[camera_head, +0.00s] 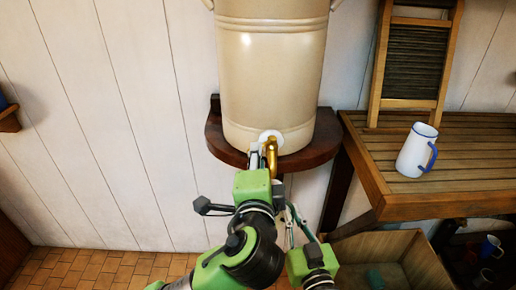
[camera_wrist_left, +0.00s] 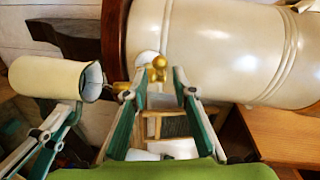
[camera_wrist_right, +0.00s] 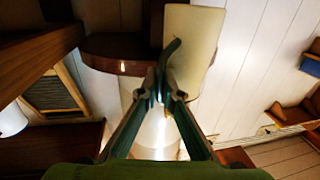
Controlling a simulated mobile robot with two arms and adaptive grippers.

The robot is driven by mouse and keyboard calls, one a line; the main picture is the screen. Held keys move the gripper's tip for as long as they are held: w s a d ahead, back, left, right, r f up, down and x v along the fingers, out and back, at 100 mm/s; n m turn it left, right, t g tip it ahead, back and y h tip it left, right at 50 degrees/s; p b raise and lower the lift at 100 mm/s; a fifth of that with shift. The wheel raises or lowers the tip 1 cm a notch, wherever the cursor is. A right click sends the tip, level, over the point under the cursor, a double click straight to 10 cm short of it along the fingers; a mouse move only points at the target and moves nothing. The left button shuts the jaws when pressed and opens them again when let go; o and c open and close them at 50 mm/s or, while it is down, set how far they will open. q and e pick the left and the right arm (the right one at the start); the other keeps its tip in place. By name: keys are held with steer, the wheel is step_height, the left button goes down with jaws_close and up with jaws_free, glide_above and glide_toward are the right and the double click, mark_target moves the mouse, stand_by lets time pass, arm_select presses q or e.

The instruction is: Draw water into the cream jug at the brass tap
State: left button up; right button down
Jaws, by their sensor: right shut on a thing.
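The brass tap (camera_head: 271,154) sits low on the front of a large cream water barrel (camera_head: 270,70). My left gripper (camera_head: 262,160) is close to it; in the left wrist view its open fingers (camera_wrist_left: 160,78) stand either side of the tap's round brass knob (camera_wrist_left: 159,66). My right gripper (camera_head: 293,214) is shut on the handle of the cream jug (camera_wrist_left: 45,78). The jug's dark-rimmed mouth is just below the tap's spout, slightly apart. The jug also shows in the right wrist view (camera_wrist_right: 195,40). In the head view it is hidden. I cannot tell whether it holds water.
A dark wooden bracket shelf (camera_head: 226,151) bears the barrel. A slatted bench (camera_head: 455,157) at right carries a white, blue-rimmed jug (camera_head: 417,150) and a washboard (camera_head: 416,57). A wooden crate (camera_head: 427,262) stands below it.

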arm_select(q)
steer(key=w, duration=0.5)
steer(key=shift+d+f, duration=0.1)
steer(key=shift+f, duration=0.25)
jaws_close()
